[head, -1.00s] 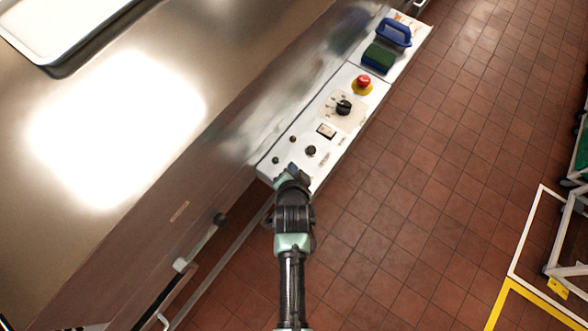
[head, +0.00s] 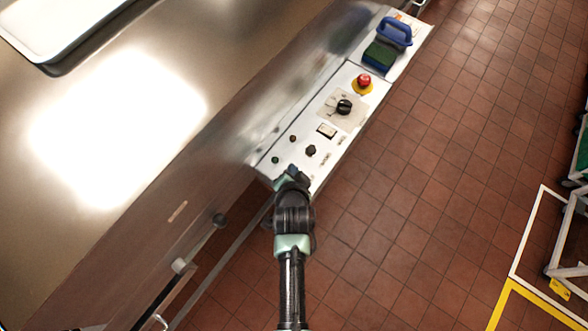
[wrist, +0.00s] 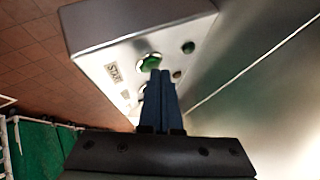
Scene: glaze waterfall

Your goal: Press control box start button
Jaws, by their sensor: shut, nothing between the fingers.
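The control box (head: 318,140) is a pale, sloped panel along the counter's front edge. In the wrist view its end shows a green button (wrist: 148,59) in a pale ring beside a START label (wrist: 113,72). My gripper (wrist: 160,74) is shut and empty, its blue fingers pointing at the panel. The fingertips overlap the lower right edge of the green button in this view; I cannot tell if they touch it. In the head view my gripper (head: 290,174) is over the near end of the box and hides the start button.
Farther along the panel are a black knob (head: 311,151), a rocker switch (head: 327,131), a rotary dial (head: 344,107) and a red emergency stop (head: 364,81). A blue-handled brush (head: 395,32) and green sponge (head: 379,55) lie beyond.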

